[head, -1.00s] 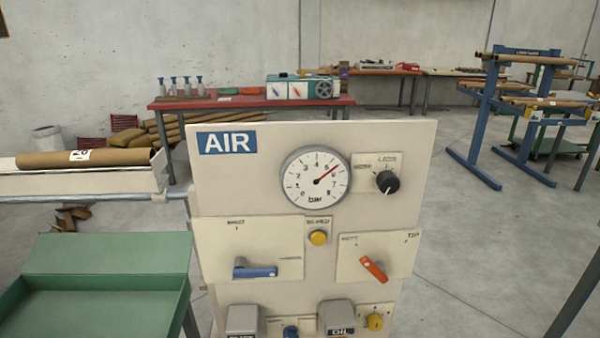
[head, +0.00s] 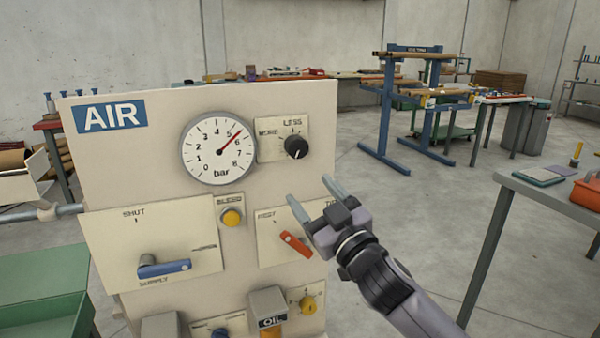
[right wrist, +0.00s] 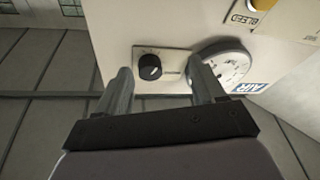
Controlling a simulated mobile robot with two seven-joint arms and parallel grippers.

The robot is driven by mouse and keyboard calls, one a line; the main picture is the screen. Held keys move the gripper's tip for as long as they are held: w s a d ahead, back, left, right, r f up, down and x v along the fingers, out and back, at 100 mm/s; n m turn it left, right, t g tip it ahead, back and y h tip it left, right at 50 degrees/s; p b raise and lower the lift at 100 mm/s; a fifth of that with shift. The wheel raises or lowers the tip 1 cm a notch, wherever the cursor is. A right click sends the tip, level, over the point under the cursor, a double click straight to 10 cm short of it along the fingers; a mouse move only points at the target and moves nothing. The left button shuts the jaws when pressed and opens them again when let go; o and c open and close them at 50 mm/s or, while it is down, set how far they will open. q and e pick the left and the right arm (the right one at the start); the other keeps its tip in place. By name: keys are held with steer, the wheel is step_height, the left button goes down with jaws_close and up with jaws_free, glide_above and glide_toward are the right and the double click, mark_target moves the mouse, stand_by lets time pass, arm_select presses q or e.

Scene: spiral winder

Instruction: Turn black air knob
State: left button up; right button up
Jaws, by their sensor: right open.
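The black air knob (head: 296,146) sits on a small plate marked MORE and LESS, at the upper right of the AIR panel (head: 160,120). Its white mark points up and to the left in the head view. My right gripper (head: 308,192) is open and empty, below the knob and apart from it, in front of the panel's right edge. In the right wrist view the knob (right wrist: 150,67) shows beyond and between the two open fingers (right wrist: 160,82). The left gripper is not in view.
The bar gauge (head: 218,150) is left of the knob, its needle between 5 and 6. A red lever (head: 296,244) is close below my right gripper. A yellow button (head: 232,218) and a blue lever (head: 164,268) are farther left. A grey table (head: 560,200) stands at the right.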

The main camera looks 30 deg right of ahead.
mark_target(299, 151)
steer(key=shift+t+h, duration=0.5)
steer(key=shift+w+d+r+p, duration=0.2)
steer(key=shift+w+d+r, duration=0.05)
steer(key=shift+w+r, duration=0.8)
steer(key=shift+w+d+r+p, duration=0.2)
steer(key=shift+w+r, duration=0.8)
steer(key=shift+w, duration=0.05)
steer(key=shift+w+d+r+p, duration=0.2)
steer(key=shift+w+d+r, duration=0.05)
steer(key=shift+w+r, duration=0.8)
steer(key=c, duration=1.1)
